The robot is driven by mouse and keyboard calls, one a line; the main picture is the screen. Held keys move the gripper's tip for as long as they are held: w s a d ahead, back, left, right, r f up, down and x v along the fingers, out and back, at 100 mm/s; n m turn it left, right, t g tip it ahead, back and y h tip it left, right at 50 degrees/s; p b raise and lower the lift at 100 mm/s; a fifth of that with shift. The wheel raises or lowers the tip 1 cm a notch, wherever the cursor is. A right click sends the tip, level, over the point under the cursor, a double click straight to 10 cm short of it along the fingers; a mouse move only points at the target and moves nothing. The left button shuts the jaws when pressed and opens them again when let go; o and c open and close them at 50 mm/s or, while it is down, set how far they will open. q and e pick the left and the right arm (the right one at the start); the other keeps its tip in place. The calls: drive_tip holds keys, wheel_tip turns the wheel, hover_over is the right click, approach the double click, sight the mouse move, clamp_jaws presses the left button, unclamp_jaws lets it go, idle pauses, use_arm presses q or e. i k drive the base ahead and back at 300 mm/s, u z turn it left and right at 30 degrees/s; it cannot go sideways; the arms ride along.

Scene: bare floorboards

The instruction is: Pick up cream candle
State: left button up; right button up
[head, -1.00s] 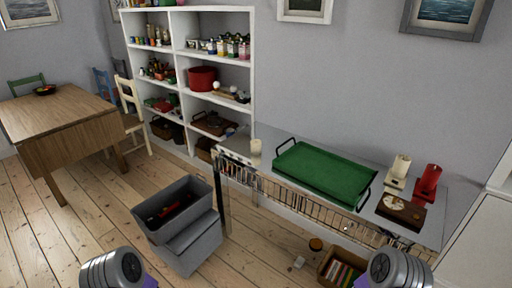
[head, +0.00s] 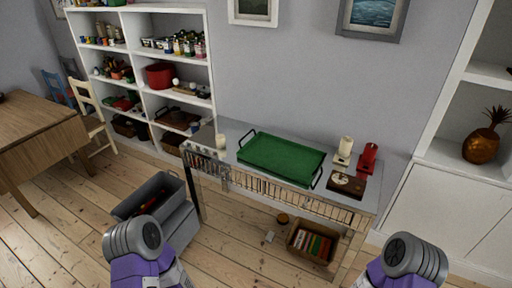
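A small cream cylinder (head: 221,142), which looks like the cream candle, stands upright at the left end of the grey side table (head: 234,130). It is just left of the green tray (head: 282,152) and apart from it. Another cream upright object (head: 345,146) stands right of the tray, beside a similar red one (head: 368,154); their exact kind is too small to tell. Grey and purple links of both my arms show at the bottom edge, well short of the table. Neither gripper is in the picture.
A dark board (head: 346,184) lies at the table's right end. Grey bins (head: 171,222) stand on the floor at front left, and a box of books (head: 311,243) is under the table. White shelves (head: 137,62) stand behind left; a white cabinet (head: 455,198) is at right.

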sight(220, 140)
drive_tip(key=z, duration=0.75)
drive_tip(key=k, duration=1)
drive_tip(key=z, duration=0.75)
drive_tip(key=i, duration=1.65)
drive_tip(key=u, duration=1)
drive_tip(key=i, duration=1.3)
drive_tip(key=u, duration=2.1)
drive_tip(key=i, duration=1.5)
drive_tip(key=u, duration=0.5)
